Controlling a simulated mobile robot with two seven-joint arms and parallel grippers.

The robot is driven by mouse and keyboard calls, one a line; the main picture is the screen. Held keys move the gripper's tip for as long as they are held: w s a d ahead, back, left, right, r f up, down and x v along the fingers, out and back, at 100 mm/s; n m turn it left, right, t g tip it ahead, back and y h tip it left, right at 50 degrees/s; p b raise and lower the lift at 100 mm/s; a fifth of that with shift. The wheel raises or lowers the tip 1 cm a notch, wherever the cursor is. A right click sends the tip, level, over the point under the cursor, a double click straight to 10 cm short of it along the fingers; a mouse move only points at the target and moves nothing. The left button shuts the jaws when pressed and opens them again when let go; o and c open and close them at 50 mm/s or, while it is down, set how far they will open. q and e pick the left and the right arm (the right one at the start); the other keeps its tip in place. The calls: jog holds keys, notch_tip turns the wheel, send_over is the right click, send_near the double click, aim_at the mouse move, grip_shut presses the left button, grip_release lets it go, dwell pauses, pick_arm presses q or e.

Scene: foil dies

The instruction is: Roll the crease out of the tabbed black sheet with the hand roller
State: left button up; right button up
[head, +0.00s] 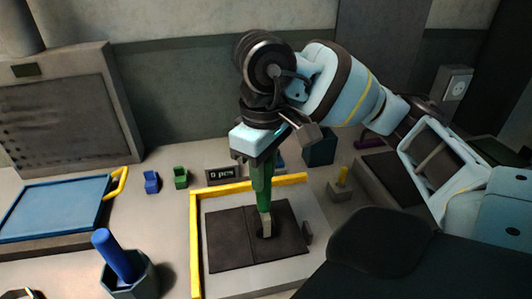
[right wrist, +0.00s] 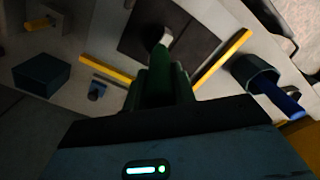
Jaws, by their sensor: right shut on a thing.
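The black sheet (head: 228,245) lies flat on a pale plate (head: 316,258), with a crease line running down it left of the middle. A small grey tab-like piece (head: 308,232) stands at its right edge. My right gripper (head: 262,165) points down over the sheet, shut on the green handle of the hand roller (head: 262,190). The roller's pale lower end (head: 266,226) is at the sheet, right of the crease; I cannot tell whether it touches. The right wrist view shows the green handle (right wrist: 165,85) and the dark sheet (right wrist: 190,32) beyond. My left gripper is not in view.
A yellow L-shaped guide (head: 195,245) borders the sheet's left and far sides. A blue cylinder (head: 116,255) stands in a dark cup (head: 133,282) at left. A blue tray (head: 50,208), small blue (head: 151,182) and green (head: 181,177) blocks and a sign (head: 223,174) stand around.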

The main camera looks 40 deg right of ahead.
jog(key=shift+w+a, duration=0.65)
jog(key=shift+a, duration=0.5)
